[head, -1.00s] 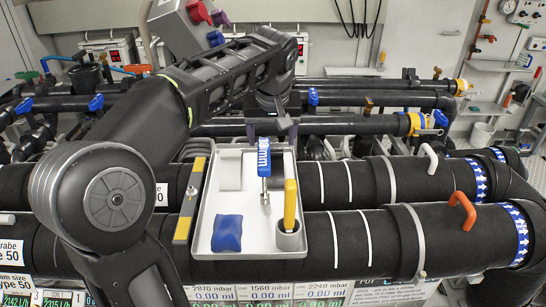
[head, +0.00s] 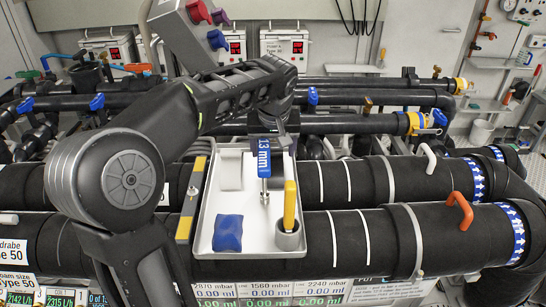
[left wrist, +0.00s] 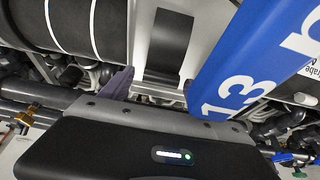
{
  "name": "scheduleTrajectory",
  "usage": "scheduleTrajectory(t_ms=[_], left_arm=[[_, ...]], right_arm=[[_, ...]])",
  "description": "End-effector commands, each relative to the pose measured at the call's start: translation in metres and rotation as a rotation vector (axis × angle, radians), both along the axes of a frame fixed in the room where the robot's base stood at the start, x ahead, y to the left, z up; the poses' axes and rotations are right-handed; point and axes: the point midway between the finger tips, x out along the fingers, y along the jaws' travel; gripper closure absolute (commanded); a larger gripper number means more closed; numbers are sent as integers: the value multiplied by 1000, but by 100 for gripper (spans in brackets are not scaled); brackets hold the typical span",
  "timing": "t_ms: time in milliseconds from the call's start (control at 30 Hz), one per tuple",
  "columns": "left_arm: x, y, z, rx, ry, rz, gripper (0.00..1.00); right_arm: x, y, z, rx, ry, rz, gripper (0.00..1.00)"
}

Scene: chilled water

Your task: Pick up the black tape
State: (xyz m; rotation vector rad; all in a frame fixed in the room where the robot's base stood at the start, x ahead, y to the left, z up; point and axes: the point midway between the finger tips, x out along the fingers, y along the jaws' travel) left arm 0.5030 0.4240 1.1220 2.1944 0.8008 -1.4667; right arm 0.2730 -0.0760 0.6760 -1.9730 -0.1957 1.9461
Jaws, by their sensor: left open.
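A short roll (head: 231,170) stands at the back left of the white tray (head: 207,222). It looks pale grey in the head view, likely from glare. In the left wrist view it seems to be the dark glossy band (left wrist: 170,45), so I take it as the black tape. My left gripper (head: 272,130) is open, just behind the tray and to the right of the roll, not touching it. One fingertip shows in the left wrist view. The other is hidden there, probably behind the blue handle. My right gripper is not in view.
A blue 13 mm tool (head: 264,160) stands upright in the tray, close before my left gripper. A yellow-handled item (head: 290,203) in a grey cup and a blue lump (head: 228,233) are also in the tray. Thick black pipes (head: 350,238) run beneath and beside it.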

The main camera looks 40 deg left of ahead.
Motion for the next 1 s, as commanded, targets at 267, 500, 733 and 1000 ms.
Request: scheduleTrajectory(t_ms=[267,500,733,1000], left_arm=[[0,0,0,0,0,0,35],[0,0,0,0,0,0,54],[0,0,0,0,0,0,73],[0,0,0,0,0,0,93]], right_arm=[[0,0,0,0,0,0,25],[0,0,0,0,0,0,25],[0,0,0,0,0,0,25],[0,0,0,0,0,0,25]])
